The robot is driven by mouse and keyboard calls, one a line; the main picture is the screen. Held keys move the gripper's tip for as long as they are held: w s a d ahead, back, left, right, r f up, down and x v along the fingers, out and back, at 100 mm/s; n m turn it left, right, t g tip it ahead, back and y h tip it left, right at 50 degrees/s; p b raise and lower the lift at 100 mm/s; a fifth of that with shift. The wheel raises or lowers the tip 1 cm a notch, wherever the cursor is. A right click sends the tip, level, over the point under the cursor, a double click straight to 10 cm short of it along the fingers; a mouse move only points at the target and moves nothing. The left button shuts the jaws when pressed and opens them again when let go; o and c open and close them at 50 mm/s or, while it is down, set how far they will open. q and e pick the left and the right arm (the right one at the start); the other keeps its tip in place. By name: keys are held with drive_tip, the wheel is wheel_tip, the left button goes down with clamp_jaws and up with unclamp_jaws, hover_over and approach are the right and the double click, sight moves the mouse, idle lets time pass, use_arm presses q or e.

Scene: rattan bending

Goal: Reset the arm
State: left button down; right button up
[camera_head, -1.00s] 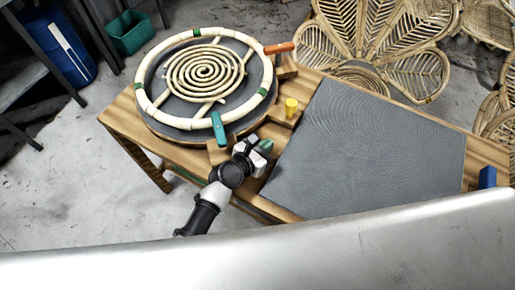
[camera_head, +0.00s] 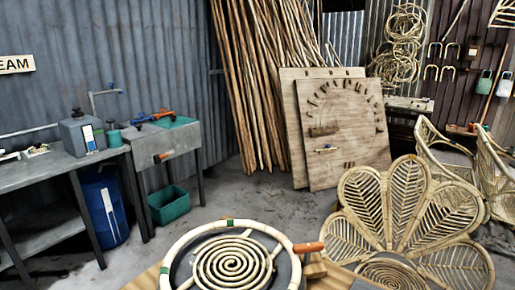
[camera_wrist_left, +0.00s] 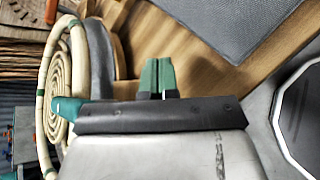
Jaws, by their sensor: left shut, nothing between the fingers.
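My left gripper (camera_wrist_left: 158,76) shows in the left wrist view, its two green fingertips together with nothing between them. It is over the wooden table (camera_wrist_left: 208,68), to the right of the rattan ring and spiral as seen there. The round rattan frame (camera_head: 228,222), with a cream ring, green bands and a coiled spiral (camera_head: 232,265) in its middle, sits at the bottom of the head view, its near part cut off. Neither arm shows in the head view, and my right gripper is not seen.
A grey mat (camera_wrist_left: 222,22) lies on the table. A petal-shaped rattan chair (camera_head: 405,210) stands at the right. A workbench (camera_head: 50,165) with a blue drum (camera_head: 103,208) below and a green bin (camera_head: 168,205) are at the left. Wooden boards (camera_head: 345,135) and rattan poles (camera_head: 262,90) lean at the back.

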use_arm(q)
drive_tip(key=s+a+r+m+g+y, duration=0.25)
drive_tip(key=s+a+m+y, duration=0.35)
drive_tip(key=a+m, duration=0.45)
drive_tip(key=s+a+r+m+g+y, duration=0.2)
drive_tip(key=s+a+r+m+y, duration=0.15)
drive_tip(key=s+a+m, duration=0.65)
wheel_tip(320, 180, down, 26)
drive_tip(key=s+a+f+g, duration=0.1)
drive_tip(key=s+a+f, duration=0.1)
drive_tip(key=s+f, duration=0.6)
drive_tip(key=s+a+f+g, duration=0.1)
drive_tip(key=s+f, duration=0.6)
drive_tip(key=f, duration=0.1)
drive_tip(key=shift+s+a+f, duration=0.35)
drive_tip(key=shift+s+a, duration=0.05)
drive_tip(key=shift+n+y, duration=0.25)
